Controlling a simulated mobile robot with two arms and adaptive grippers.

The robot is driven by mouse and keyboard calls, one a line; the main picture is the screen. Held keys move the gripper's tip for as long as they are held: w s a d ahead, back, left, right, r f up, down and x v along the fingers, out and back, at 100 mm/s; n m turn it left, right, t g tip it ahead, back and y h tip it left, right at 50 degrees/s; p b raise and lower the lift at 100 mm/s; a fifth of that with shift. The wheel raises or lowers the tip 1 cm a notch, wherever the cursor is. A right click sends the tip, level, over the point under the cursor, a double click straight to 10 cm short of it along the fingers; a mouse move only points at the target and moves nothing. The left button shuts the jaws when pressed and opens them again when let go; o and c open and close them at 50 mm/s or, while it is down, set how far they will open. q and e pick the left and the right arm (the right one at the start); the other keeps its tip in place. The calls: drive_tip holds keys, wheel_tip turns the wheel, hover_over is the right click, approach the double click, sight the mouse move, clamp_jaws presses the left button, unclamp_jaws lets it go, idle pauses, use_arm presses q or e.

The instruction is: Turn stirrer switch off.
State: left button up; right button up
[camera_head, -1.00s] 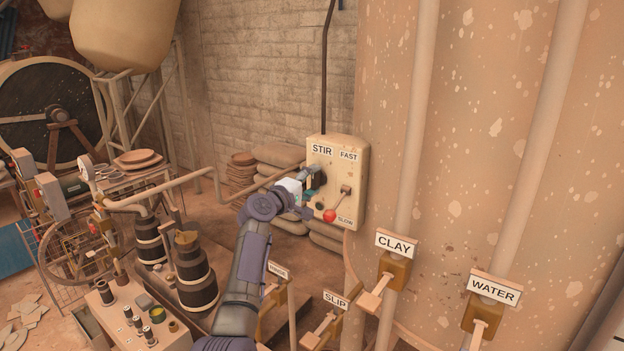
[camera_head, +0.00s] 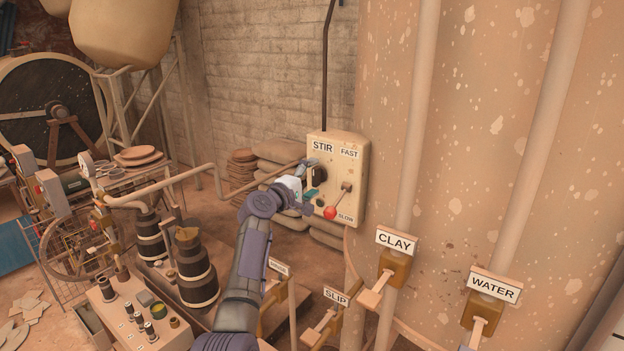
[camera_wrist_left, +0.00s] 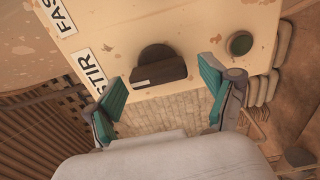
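The stirrer control box (camera_head: 353,168) is a cream panel with STIR, FAST and SLOW labels. Its dark stirrer switch (camera_wrist_left: 158,68) is a round knob with a raised bar, below the STIR label (camera_wrist_left: 93,68) on the panel. In the head view the knob (camera_head: 319,176) is partly covered by my left gripper (camera_head: 312,180). In the left wrist view my left gripper (camera_wrist_left: 162,98) is open, its teal pads apart with the knob ahead between them and nothing held. A lever with a red ball (camera_head: 330,212) is on the same box. My right gripper is not in view.
A dark green round button (camera_wrist_left: 239,43) sits on the box near the knob. CLAY (camera_head: 395,268) and WATER (camera_head: 484,307) levers stand at lower right. Stacked sacks (camera_head: 280,152) lie behind my arm. A large speckled tank (camera_head: 470,150) fills the right side.

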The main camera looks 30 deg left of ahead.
use_arm(q)
drive_tip(key=s+a, duration=0.1)
drive_tip(key=s, duration=1.1)
drive_tip(key=shift+a, duration=0.35)
